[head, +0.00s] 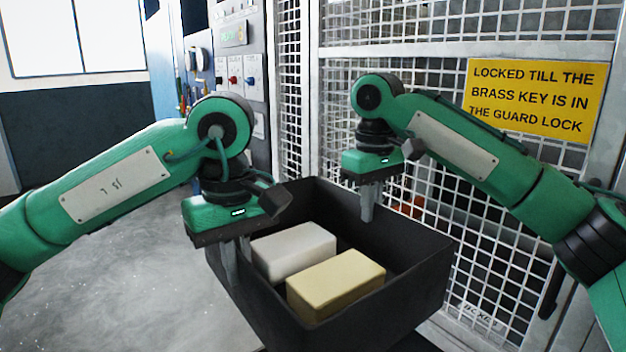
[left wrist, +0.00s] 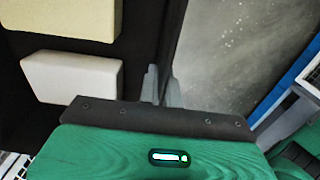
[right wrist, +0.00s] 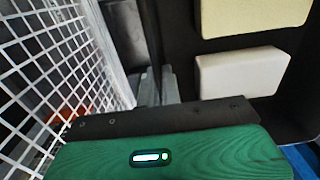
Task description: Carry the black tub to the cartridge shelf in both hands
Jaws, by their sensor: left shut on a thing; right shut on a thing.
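The black tub (head: 410,300) is held between my two arms in the head view. It holds a white foam block (head: 294,250) and a pale yellow foam block (head: 336,286), side by side on its floor. My left gripper (head: 232,265) is shut on the tub's left wall; the left wrist view shows its fingers (left wrist: 160,85) astride that wall. My right gripper (head: 368,204) is shut on the far right wall, and the right wrist view shows its fingers (right wrist: 155,88) at that wall. The tub's underside is hidden. The cartridge shelf cannot be made out.
A white mesh guard fence (head: 400,65) stands close behind and right of the tub. It bears a yellow sign (head: 537,98) about a brass key and guard lock. A control panel (head: 240,75) with switches stands behind my left arm. Grey floor (head: 130,270) is open at left.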

